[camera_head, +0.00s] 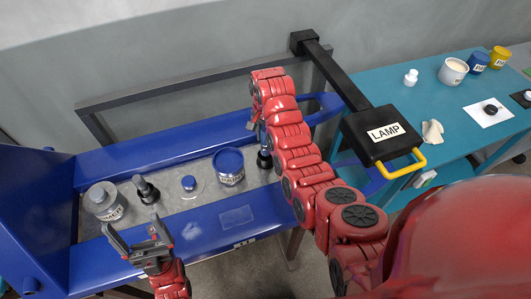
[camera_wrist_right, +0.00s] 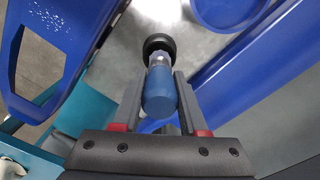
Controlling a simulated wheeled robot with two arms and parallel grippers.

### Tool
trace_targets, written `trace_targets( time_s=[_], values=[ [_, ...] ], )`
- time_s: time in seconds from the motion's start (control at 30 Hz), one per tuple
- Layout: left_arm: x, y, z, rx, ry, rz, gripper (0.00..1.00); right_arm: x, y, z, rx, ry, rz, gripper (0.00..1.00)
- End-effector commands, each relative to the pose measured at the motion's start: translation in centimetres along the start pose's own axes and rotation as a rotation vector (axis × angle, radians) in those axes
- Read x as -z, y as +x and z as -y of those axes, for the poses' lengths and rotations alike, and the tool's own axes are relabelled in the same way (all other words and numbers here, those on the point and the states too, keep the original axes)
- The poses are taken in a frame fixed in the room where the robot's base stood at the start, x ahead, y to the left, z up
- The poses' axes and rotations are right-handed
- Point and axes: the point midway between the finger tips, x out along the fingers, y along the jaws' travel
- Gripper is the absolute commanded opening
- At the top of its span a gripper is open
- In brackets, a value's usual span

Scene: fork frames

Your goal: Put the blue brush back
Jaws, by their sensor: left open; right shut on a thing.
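The blue brush (camera_wrist_right: 160,90) is between the fingers of my right gripper (camera_wrist_right: 160,95) in the right wrist view, its blue handle towards the camera. Its pale collar meets a black round holder (camera_wrist_right: 158,45); I cannot tell how deep it sits. In the head view my right gripper (camera_head: 258,122) is over the right end of the grey tray (camera_head: 212,204), shut on the brush and partly hidden by my arm. The black holder (camera_head: 264,160) shows just below it. My left gripper (camera_head: 136,230) is open and empty over the tray's front blue edge.
A grey pot (camera_head: 104,203), a black holder (camera_head: 147,190), a small blue-topped item (camera_head: 189,184) and a blue can (camera_head: 229,167) stand on the tray. A teal table (camera_head: 440,110) carries pots.

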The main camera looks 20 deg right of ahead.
Motion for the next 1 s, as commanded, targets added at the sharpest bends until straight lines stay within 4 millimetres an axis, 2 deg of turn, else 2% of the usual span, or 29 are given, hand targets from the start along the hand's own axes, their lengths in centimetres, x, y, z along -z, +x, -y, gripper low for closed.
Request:
trace_targets(
  time_s=[0.03, 0.1, 0.5, 0.9, 0.93, 1.0],
  values=[
    [0.0, -0.1, 0.0, 0.0, 0.0, -0.001, 0.92, -0.1, 1.0, -0.1, -0.004, 0.0, 0.003, 0.0],
    [0.1, 0.8, 0.0, 0.0, 0.0, -0.001, 0.92, 0.0, 1.4, -0.1, -0.003, 0.0, 0.002, 0.0],
    [0.4, 2.2, 0.1, 0.0, 0.0, -0.001, 0.92, 0.0, 5.3, -0.1, -0.002, 0.001, 0.003, 0.0],
    [0.3, 1.6, 0.1, 0.0, 0.0, -0.001, 0.92, 0.1, 6.1, 0.0, 0.002, 0.0, 0.0, 0.0],
    [0.3, 1.8, 0.1, 0.0, 0.0, -0.001, 0.92, 0.1, 5.9, 0.0, 0.002, 0.0, 0.0, 0.48],
    [0.3, 1.8, 0.1, 0.0, 0.0, -0.001, 0.92, 0.1, 5.9, 0.0, 0.002, 0.0, 0.0, 0.6]
  ],
)
